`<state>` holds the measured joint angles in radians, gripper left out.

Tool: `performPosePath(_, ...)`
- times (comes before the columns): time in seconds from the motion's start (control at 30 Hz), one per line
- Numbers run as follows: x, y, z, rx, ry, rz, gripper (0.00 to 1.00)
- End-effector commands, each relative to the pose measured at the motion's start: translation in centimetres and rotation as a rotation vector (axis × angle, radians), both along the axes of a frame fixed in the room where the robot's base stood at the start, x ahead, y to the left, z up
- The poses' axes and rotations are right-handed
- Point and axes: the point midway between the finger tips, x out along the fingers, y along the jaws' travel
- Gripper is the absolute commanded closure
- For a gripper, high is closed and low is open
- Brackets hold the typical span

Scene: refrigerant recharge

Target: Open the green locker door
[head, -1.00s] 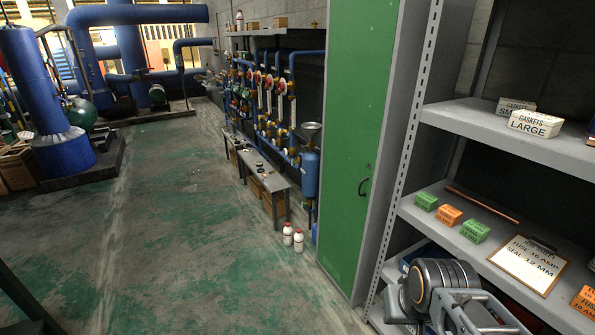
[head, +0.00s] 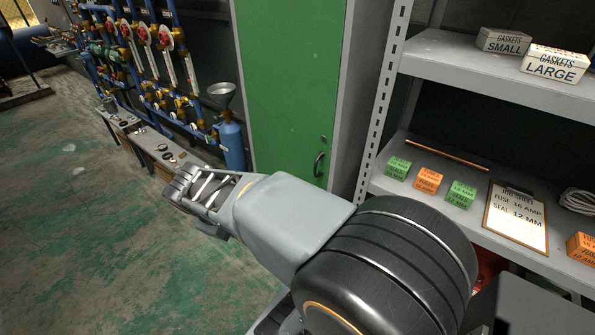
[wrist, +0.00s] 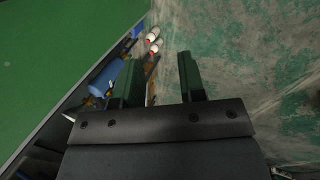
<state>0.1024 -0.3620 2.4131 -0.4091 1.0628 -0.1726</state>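The green locker door (head: 290,80) is in the upper middle of the head view and looks closed in its grey frame. Its dark curved handle (head: 319,163) is near the right edge, with a small lock above it. My arm crosses in front of the door's lower part, hiding it. The arm's end reaches out to the left of the door, away from the handle. In the wrist view, my gripper (wrist: 160,75) has its two dark green fingers apart with nothing between them. The green door (wrist: 55,55) fills the upper left there; the handle is not visible.
Grey shelving (head: 460,215) stands right of the locker, with fuse boxes, gasket boxes and a clipboard (head: 515,217). Blue pipework with valves (head: 145,60) and a low bench (head: 150,145) are at left. The green-stained floor (head: 90,240) is open at lower left.

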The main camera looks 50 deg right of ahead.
Motion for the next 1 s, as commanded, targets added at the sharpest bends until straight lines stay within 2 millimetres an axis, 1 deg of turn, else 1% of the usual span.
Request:
performPosePath(0.03, 0.0, -2.8, -3.1, -0.102, 0.131, 0.052, 0.63)
performPosePath(0.07, 0.0, -4.4, -3.8, -0.164, 0.210, 0.090, 0.63)
performPosePath(0.1, 0.1, -6.5, -4.6, -0.244, 0.316, 0.140, 0.63)
performPosePath(0.2, 0.6, -11.1, -6.0, -0.420, 0.576, 0.261, 0.63)
performPosePath(0.3, 1.6, -14.8, -7.0, -0.563, 0.812, 0.363, 0.63)
performPosePath(0.4, 2.8, -17.6, -7.8, -0.671, 1.006, 0.441, 0.63)
performPosePath(0.5, 3.8, -19.5, -8.3, -0.747, 1.148, 0.494, 0.63)
performPosePath(0.67, 4.7, -21.4, -8.7, -0.812, 1.272, 0.538, 0.63)
performPosePath(0.77, 4.6, -22.6, -8.6, -0.826, 1.297, 0.545, 0.63)
performPosePath(0.87, 4.1, -24.1, -8.6, -0.827, 1.302, 0.545, 0.63)
performPosePath(1.0, 3.2, -26.8, -8.6, -0.825, 1.301, 0.544, 0.63)
